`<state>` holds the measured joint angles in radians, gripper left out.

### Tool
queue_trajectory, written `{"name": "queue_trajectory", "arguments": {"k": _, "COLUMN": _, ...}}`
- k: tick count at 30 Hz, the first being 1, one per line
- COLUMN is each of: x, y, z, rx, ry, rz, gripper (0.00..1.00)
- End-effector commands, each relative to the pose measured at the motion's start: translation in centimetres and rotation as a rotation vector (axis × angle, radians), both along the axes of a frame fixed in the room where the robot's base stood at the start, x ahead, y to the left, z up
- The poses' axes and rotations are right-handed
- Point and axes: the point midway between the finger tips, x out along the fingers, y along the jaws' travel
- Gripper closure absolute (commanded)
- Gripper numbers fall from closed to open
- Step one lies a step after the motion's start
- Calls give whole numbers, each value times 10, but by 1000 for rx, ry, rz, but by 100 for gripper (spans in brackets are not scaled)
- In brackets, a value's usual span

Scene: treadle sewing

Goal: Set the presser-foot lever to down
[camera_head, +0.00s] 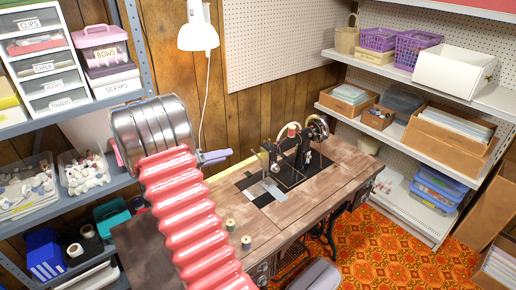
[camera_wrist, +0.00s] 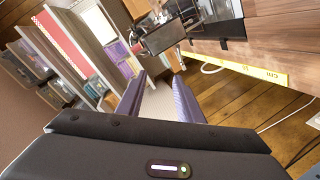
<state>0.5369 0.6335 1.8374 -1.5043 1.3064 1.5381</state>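The black sewing machine (camera_head: 303,155) stands on the wooden treadle table (camera_head: 330,172), with its needle end toward the left. It also shows tilted at the top of the wrist view (camera_wrist: 163,38), beyond my fingertips. The presser-foot lever is too small to make out in either view, so its position cannot be told. My gripper (camera_head: 215,157) is left of the machine, apart from it, near the back edge of the table. In the wrist view my gripper (camera_wrist: 159,82) has its two purple fingers apart with nothing between them.
Thread spools (camera_head: 230,225) stand at the table's front left. A white hanging lamp (camera_head: 198,35) is above my gripper. A yellow tape measure (camera_wrist: 250,71) runs along the table edge. Shelves (camera_head: 480,95) with boxes stand right; drawers (camera_head: 45,70) stand left.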

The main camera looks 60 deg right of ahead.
Motion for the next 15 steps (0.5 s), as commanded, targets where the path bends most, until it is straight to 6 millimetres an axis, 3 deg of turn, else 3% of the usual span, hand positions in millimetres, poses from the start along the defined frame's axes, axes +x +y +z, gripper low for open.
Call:
{"name": "queue_trajectory", "arguments": {"k": 9, "x": 1, "y": -64, "z": -58, "rx": -188, "ry": -22, "rz": 32, "gripper": 67}}
{"name": "queue_trajectory", "arguments": {"k": 15, "x": 0, "y": -89, "z": -87, "rx": -266, "ry": -47, "rz": 67, "gripper": 67}}
